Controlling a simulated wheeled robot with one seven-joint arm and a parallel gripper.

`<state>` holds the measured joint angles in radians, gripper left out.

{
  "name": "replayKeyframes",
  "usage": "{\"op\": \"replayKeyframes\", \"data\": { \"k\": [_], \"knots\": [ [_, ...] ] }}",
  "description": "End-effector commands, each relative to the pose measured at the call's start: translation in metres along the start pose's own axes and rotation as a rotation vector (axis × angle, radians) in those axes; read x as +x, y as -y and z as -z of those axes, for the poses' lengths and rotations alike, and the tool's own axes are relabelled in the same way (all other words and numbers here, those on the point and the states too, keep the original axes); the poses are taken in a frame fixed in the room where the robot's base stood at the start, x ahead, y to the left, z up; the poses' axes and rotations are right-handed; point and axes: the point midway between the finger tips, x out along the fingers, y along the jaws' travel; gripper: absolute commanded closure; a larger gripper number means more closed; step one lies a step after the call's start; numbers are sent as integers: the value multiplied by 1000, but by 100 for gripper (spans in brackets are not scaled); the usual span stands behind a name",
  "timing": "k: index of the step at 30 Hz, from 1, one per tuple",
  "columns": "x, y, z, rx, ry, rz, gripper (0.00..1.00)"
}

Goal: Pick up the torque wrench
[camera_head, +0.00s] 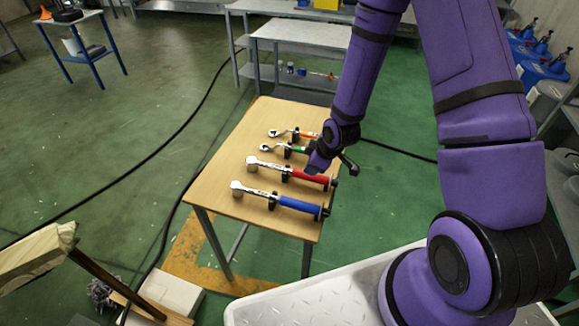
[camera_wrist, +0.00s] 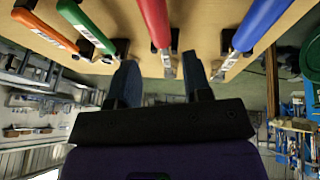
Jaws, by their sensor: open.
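Several wrenches lie side by side in black holders on a wooden table (camera_head: 227,165). Two have large round heads: one with a red handle (camera_head: 310,177) and, nearest, one with a blue handle (camera_head: 299,205). Behind them lie a green-handled wrench (camera_head: 298,149) and an orange-handled wrench (camera_head: 310,134). My gripper (camera_head: 324,163) is near the handle end of the red wrench. In the wrist view my gripper (camera_wrist: 161,76) is open and empty, with the red wrench (camera_wrist: 155,22) lined up between its fingers. The blue wrench (camera_wrist: 258,22) lies right of them, the green one (camera_wrist: 90,28) left.
A grey metal shelf table (camera_head: 298,35) stands behind the wooden table. Black cables (camera_head: 170,140) run across the green floor. Blue containers (camera_head: 540,65) stand at the far right. Wooden pieces (camera_head: 38,258) are at lower left.

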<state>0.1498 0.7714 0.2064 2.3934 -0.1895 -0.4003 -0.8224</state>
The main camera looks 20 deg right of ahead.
Motion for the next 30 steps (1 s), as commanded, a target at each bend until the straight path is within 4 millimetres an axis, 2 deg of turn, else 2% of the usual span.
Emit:
{"op": "replayKeyframes", "data": {
  "k": [9, 17, 25, 30],
  "knots": [
    [40, 0, 0, 1, 1, 1, 55],
    [52, 0, 0, 2, 1, 0, 55],
    [86, -2, -1, 3, 2, 1, 55],
    [99, -2, -1, 1, 1, 1, 55]
  ]
}}
